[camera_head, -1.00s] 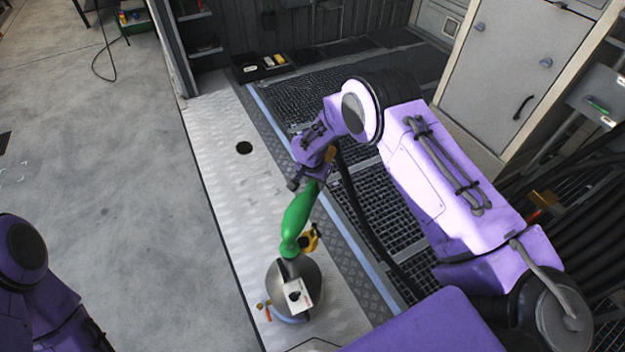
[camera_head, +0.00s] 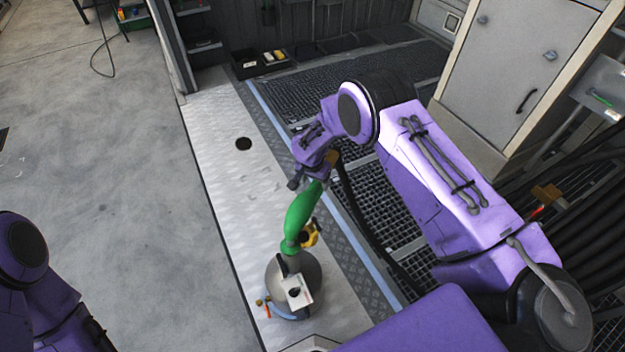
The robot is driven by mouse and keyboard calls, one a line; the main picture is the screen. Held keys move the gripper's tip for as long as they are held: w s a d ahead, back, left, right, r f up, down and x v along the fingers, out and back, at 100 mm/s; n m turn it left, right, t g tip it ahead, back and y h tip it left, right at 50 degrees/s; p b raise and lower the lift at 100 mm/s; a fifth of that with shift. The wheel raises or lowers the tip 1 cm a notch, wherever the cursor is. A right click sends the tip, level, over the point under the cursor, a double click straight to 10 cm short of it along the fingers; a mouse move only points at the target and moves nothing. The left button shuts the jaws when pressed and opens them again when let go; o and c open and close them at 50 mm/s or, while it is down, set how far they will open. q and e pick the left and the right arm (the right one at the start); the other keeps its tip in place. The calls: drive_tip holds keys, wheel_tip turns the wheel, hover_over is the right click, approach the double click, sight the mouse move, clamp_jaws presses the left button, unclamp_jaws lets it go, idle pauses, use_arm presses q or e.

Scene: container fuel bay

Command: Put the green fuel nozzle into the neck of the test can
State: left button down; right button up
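The green fuel nozzle (camera_head: 302,214) hangs steeply tilted from my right gripper (camera_head: 311,177), which is shut on its upper end. Its dark spout points down over the upper left of the test can (camera_head: 312,271). The can is grey and rounded, and stands on the pale metal strip with a white label on top. The spout overlaps the can beside the label; I cannot tell whether its tip is in the neck, which is hidden or too small to make out. A yellow part (camera_head: 310,236) shows beside the nozzle's lower end. My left gripper is out of view.
A black hose (camera_head: 358,212) drops from near my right gripper over the dark floor grating (camera_head: 395,205). A dark round hole (camera_head: 244,144) is in the pale strip. A black tray (camera_head: 246,70) lies at the back, a grey cabinet (camera_head: 515,80) at the right. The left floor is open.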

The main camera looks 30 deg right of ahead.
drive_tip(key=v, duration=1)
drive_tip(key=shift+r, duration=0.3)
drive_tip(key=shift+a, duration=0.1)
